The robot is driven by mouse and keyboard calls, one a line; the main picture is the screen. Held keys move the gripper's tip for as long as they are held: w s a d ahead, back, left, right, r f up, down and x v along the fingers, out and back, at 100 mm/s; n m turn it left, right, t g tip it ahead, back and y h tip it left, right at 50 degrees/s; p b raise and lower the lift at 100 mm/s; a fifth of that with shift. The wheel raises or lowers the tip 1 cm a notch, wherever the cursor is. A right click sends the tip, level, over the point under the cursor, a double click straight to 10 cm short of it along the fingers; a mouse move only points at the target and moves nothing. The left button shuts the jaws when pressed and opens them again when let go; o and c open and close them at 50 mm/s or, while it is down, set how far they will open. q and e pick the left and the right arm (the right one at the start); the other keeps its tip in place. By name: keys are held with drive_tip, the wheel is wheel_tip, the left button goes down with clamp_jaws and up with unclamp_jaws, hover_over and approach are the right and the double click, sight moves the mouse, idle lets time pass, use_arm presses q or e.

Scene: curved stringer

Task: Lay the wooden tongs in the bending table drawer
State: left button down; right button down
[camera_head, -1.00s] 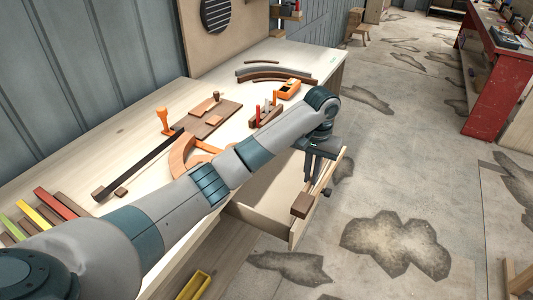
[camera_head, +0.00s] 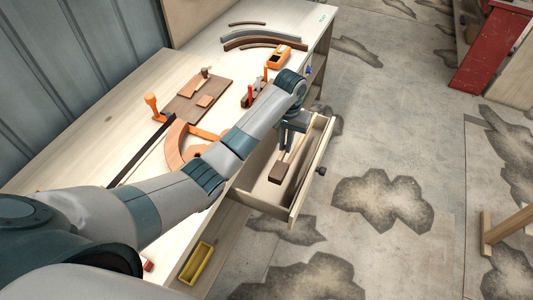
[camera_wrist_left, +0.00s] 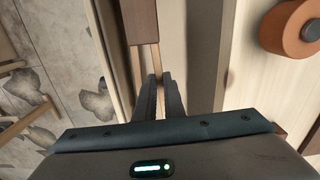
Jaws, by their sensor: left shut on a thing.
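The wooden tongs (camera_head: 277,172) hang below my left gripper (camera_head: 284,146), with a dark brown end at the bottom. In the left wrist view the tongs (camera_wrist_left: 140,20) run forward from my left gripper (camera_wrist_left: 159,98), whose fingers are shut on their thin part. The bending table drawer (camera_head: 311,172) is pulled open on the table's right side. The tongs and fingers are over or inside the drawer's opening; whether the tongs touch its floor cannot be told. My left forearm hides part of the drawer. My right gripper is not in view.
The bending table top (camera_head: 110,95) carries a wooden board (camera_head: 197,100), an orange clamp (camera_head: 152,104), curved strips (camera_head: 262,38) and an orange tool (camera_head: 279,56). A yellow tray (camera_head: 196,264) lies below the table edge. Floor right of the drawer is clear.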

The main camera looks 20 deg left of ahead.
use_arm(q)
drive_tip(key=shift+f, duration=0.1)
wheel_tip(320, 180, down, 5)
drive_tip(key=shift+f+p, duration=0.1)
drive_tip(key=shift+p, duration=0.55)
drive_tip(key=shift+f, duration=0.25)
wheel_tip(320, 180, down, 4)
drive_tip(key=shift+r+p, duration=0.25)
drive_tip(key=shift+p, duration=0.05)
drive_tip(key=shift+f, duration=0.3)
drive_tip(key=shift+f, duration=0.2)
drive_tip(key=c, duration=1.8)
unclamp_jaws()
drive_tip(key=shift+c, duration=0.2)
